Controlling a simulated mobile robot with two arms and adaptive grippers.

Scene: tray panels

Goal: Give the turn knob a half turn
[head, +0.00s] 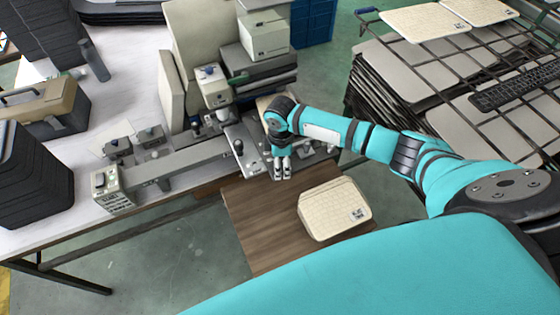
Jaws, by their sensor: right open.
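My right gripper (282,173) points down at the front edge of the machine (190,160), with its pale fingertips close together in this view. The gap between them is small and hard to judge. I see no object between the fingers. Several knob-like parts show, and I cannot tell for sure which is the turn knob. A dark round-topped handle (239,146) stands just left of the gripper. A blue-topped part (208,71) sits higher on the machine. My left gripper is out of view.
A wooden board (250,225) with a cream tray panel (335,209) lies in front of the machine. A wire rack (450,70) with panels stands at the right. Black stacked trays (30,180) and a tan case (45,107) crowd the table's left.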

